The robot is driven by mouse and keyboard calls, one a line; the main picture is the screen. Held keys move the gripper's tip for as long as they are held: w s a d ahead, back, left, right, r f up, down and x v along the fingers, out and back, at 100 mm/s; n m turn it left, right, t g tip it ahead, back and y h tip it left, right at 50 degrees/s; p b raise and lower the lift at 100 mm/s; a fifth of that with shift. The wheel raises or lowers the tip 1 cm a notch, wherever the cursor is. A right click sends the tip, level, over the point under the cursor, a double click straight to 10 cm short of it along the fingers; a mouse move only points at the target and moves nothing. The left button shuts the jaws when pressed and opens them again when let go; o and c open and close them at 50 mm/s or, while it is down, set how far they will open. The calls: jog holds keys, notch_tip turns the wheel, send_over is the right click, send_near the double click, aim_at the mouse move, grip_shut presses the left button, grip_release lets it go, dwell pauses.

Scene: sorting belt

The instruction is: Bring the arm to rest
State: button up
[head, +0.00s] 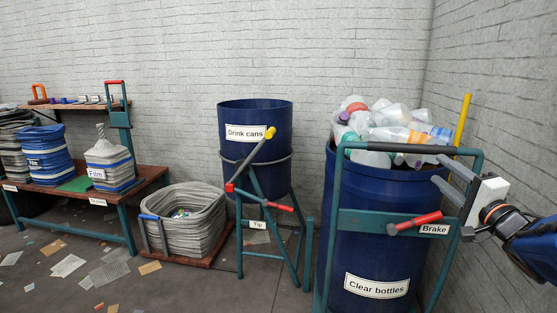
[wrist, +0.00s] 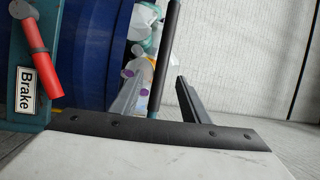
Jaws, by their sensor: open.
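My gripper (head: 443,173) is at the right of the head view, at the right-hand post of the bin cart's teal frame (head: 355,218). Its two grey fingers point left, past the post. In the wrist view my gripper (wrist: 155,80) is open, and a dark bar with a teal lower end (wrist: 166,55) shows between the fingers. I cannot tell whether the fingers touch it. The blue bin labelled Clear bottles (head: 365,255) stands in the cart, heaped with clear bottles (head: 385,120). My forearm leaves the right edge of the picture.
A red brake lever (head: 415,222) sits below the gripper. A yellow post (head: 462,125) stands behind. Left are a blue Drink cans bin (head: 250,115) on a tipping stand, a grey sack (head: 190,225) and a work table (head: 150,175). Scraps litter the floor (head: 75,285). Walls close the back and right.

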jog(key=s+a+f+n+g+h, duration=0.3)
jog(key=f+n+g, duration=0.1)
jog(key=f+g, duration=0.15)
jog(key=s+a+f+n+g+h, duration=0.3)
jog(key=f+g, duration=0.1)
jog(key=f, duration=0.3)
jog(key=s+a+f+n+g+y, duration=0.2)
jog(key=s+a+f+n, duration=0.2)
jog(key=s+a, duration=0.2)
jog(key=s+a+f+n+g+y, duration=0.2)
jog(key=s+a+f+n+g, duration=0.1)
jog(key=s+a, duration=0.3)
jog(key=shift+s+a+f+n+g+y, duration=0.3)
jog(key=shift+s+a+f+n+g, duration=0.05)
jog(key=shift+s+f+n, duration=0.55)
